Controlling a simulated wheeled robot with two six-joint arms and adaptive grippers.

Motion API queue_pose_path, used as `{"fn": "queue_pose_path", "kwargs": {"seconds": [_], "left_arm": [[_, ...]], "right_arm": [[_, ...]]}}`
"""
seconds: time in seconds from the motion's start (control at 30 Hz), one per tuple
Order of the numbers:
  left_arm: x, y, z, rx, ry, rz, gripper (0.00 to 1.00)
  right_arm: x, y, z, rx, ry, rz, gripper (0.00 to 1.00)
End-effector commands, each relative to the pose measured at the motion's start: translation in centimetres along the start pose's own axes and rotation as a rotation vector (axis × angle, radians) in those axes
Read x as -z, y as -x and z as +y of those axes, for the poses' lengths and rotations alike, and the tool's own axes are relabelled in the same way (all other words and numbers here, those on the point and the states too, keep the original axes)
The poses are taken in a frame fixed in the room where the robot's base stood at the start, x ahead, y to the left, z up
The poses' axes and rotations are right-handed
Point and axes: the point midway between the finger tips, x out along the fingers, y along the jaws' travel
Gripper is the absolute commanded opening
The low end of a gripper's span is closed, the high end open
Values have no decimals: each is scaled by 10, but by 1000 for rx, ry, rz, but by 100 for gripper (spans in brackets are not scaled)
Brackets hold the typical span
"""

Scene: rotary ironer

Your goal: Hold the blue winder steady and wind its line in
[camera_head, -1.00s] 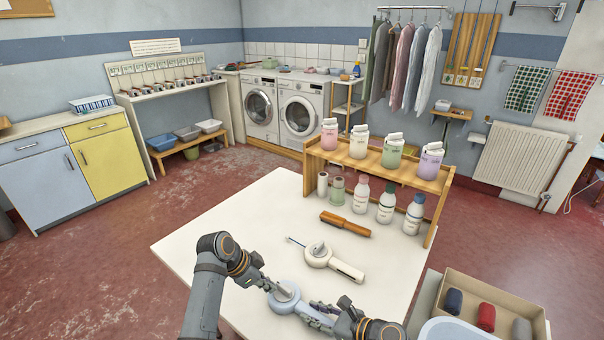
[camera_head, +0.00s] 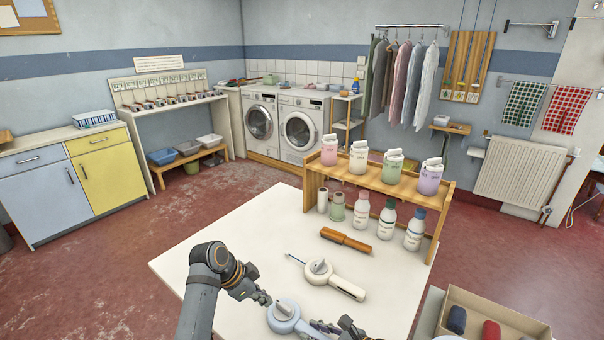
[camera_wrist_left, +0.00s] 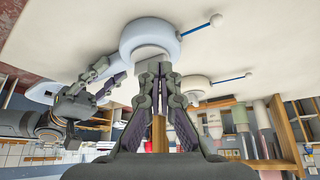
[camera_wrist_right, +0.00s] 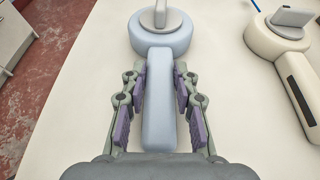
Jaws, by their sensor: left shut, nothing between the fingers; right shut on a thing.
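The blue winder (camera_head: 282,319) lies near the front of the white table, its round drum with a grey crank (camera_wrist_right: 160,15) on top. My right gripper (camera_head: 316,325) is shut around its straight pale-blue handle (camera_wrist_right: 160,110); fingers flank it on both sides in the right wrist view. My left gripper (camera_head: 265,298) is shut and empty at the drum's far-left edge. In the left wrist view its closed fingertips (camera_wrist_left: 155,70) are close to the drum (camera_wrist_left: 145,35); contact is unclear. A short blue line with a white ball end (camera_wrist_left: 216,20) sticks out from the drum.
A cream winder (camera_head: 325,272) lies just behind, with a brown-handled brush (camera_head: 345,240) beyond it. A wooden shelf (camera_head: 440,205) with several bottles stands at the table's back. A box of rolls (camera_head: 500,310) is at right. The table's left side is clear.

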Motion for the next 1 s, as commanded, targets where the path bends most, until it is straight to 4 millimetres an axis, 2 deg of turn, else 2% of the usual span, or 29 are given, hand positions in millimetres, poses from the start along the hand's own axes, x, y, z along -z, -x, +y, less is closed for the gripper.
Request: {"fn": "queue_pose_path", "kwargs": {"seconds": [0.1,0.3,0.6,0.8,1.0], "left_arm": [[9,15,0,2,-1,1,0],[18,32,0,1,0,0,0],[19,34,2,-1,0,0,0],[21,42,31,-1,-1,2,0],[18,41,34,-2,1,-2,0]], "right_arm": [[0,0,0,0,0,0,0],[0,0,0,0,0,0,0],[0,0,0,0,0,0,0],[0,0,0,0,0,0,0],[0,0,0,0,0,0,0]]}}
